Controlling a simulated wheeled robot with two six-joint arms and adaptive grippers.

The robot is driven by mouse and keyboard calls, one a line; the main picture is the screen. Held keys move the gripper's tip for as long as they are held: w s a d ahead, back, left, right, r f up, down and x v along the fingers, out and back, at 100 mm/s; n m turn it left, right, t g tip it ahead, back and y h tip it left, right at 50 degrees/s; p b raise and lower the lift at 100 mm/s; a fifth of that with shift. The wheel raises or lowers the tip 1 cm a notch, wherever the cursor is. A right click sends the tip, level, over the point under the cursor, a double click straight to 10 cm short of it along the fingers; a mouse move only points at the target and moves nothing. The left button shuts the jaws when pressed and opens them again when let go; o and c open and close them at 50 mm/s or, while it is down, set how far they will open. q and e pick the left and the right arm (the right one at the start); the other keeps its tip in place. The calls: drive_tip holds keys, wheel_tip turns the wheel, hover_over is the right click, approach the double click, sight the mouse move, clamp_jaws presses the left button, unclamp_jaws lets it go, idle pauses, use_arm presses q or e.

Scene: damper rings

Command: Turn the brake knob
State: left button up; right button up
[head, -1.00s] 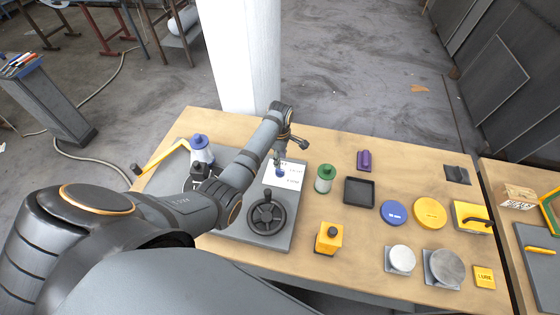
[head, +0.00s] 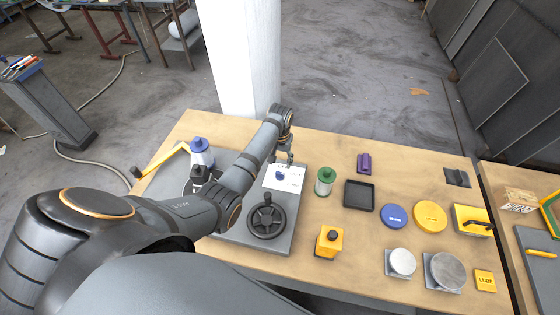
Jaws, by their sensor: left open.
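A small dark blue knob (head: 280,176) stands on a white labelled plate (head: 272,183) at the back of a grey panel (head: 228,228). The label's text is too small to read. I take this knob for the brake knob. My left gripper (head: 290,161) is just behind and to the right of the knob, over the plate's far edge. It is open and appears apart from the knob, with nothing visible between its fingers. The fingers are small and partly edge-on. A black handwheel (head: 267,217) sits on the panel in front of the plate. My right gripper is out of view.
Discs lie farther right.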

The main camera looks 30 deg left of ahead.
sight(280, 173)
use_arm(q)
drive_tip(key=m, duration=0.9)
drive_tip(key=shift+f+m, duration=0.1)
drive_tip(key=shift+m, duration=0.2)
drive_tip(key=m, duration=0.5)
drive_tip(key=shift+f+m, duration=0.1)
drive_tip(key=shift+m, duration=0.2)
drive_tip(key=m, duration=1.2)
drive_tip(key=shift+f+m, duration=0.1)
drive_tip(key=shift+m, duration=0.2)
drive_tip(key=shift+f, duration=0.1)
wheel_tip(280, 173, down, 7)
drive_tip(key=b, duration=0.6)
drive_tip(key=shift+b, duration=0.4)
